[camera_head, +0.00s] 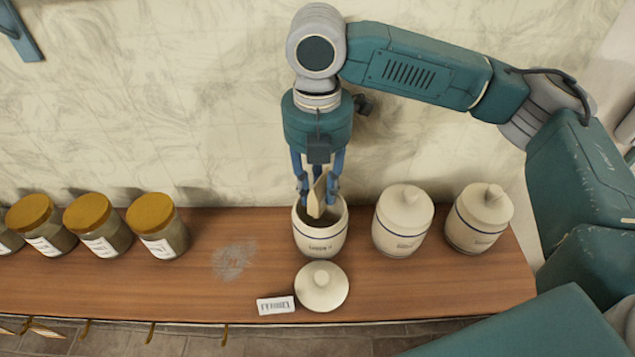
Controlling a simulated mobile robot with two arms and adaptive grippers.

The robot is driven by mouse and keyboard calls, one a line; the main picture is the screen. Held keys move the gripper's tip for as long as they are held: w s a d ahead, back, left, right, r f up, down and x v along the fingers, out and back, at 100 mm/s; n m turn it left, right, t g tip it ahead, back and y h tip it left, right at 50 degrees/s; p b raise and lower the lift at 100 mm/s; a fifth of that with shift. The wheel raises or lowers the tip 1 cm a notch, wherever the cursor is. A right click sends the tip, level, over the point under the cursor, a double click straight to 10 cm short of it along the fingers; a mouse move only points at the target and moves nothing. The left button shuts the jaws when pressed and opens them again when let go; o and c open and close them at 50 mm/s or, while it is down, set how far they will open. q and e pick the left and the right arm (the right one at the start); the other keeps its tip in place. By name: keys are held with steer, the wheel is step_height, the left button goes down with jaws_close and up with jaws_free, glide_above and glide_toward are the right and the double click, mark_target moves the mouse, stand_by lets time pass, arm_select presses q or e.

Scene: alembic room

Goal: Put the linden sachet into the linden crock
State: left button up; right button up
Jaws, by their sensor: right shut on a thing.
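An open cream crock (321,238) with a dark band stands on the wooden shelf, its label too small to read for certain. My right gripper (317,195) points straight down over its mouth and is shut on a flat tan sachet (317,196). The sachet hangs upright, its lower end within the crock's opening as seen from here. I cannot tell how deep it reaches. A round cream lid (322,286) with a knob lies on the shelf in front of the crock. My left gripper is not in view.
Two lidded crocks (402,219) (478,217) stand to the right of the open one. Several jars with yellow lids (158,226) stand at the left. A white tag (276,305) lies near the front edge. Shelf space between jars and open crock is clear, apart from a grey smudge (234,260).

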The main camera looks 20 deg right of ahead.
mark_target(318, 180)
stand_by(0.4)
steer(key=o, duration=1.1)
steer(key=shift+c, duration=0.2)
steer(key=shift+r+p, duration=1.35)
steer(key=shift+p, duration=0.3)
steer(key=shift+r+p, duration=0.3)
steer(key=shift+r, duration=1.85)
